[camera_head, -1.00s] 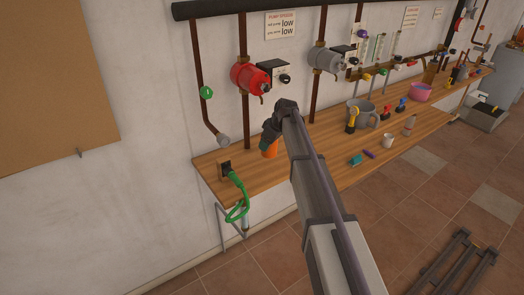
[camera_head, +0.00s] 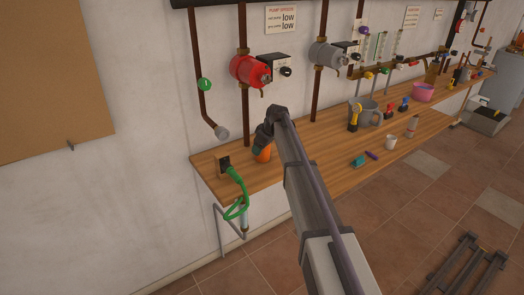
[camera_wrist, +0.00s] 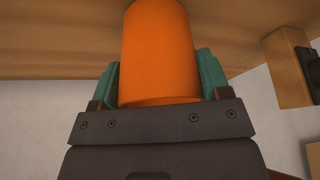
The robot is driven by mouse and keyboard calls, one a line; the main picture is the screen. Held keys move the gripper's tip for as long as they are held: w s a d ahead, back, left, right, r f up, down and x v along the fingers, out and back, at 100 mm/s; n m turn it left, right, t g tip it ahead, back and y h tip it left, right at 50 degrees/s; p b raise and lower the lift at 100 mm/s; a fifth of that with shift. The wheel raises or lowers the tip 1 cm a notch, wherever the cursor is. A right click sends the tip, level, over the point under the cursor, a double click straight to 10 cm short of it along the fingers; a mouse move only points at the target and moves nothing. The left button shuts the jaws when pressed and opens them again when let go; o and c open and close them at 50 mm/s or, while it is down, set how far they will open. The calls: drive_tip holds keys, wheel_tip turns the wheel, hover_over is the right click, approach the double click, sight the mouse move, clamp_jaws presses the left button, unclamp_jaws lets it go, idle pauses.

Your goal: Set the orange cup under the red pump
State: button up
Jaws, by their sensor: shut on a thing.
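The orange cup (camera_head: 262,154) is at the left part of the workbench, partly hidden by my arm in the head view. In the wrist view the orange cup (camera_wrist: 158,50) fills the space between the two teal fingers. My gripper (camera_wrist: 158,80) is shut on it, with one finger at each side. The red pump (camera_head: 250,71) is mounted on the wall pipe above and a little left of the cup. I cannot tell whether the cup touches the bench top.
A socket block with a green plug (camera_head: 225,164) and cable is left of the cup. A grey watering can (camera_head: 369,113), a white cup (camera_head: 391,142) and several small tools stand further right on the bench (camera_head: 330,150). A grey pump (camera_head: 326,55) hangs right of the red one.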

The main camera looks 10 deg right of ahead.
drive_tip(key=shift+f, duration=0.2)
drive_tip(key=o, duration=0.9)
drive_tip(key=shift+r, duration=0.1)
drive_tip(key=p+v, duration=1.1)
drive_tip(key=v, duration=0.1)
drive_tip(key=s+a+f+m+g+h, duration=0.1)
drive_tip(key=s+m, duration=0.8)
drive_tip(key=s, duration=3)
drive_tip(key=shift+s+a+g+h, duration=0.25)
drive_tip(key=shift+a+g+h, duration=0.85)
drive_tip(key=shift+a+h, duration=0.1)
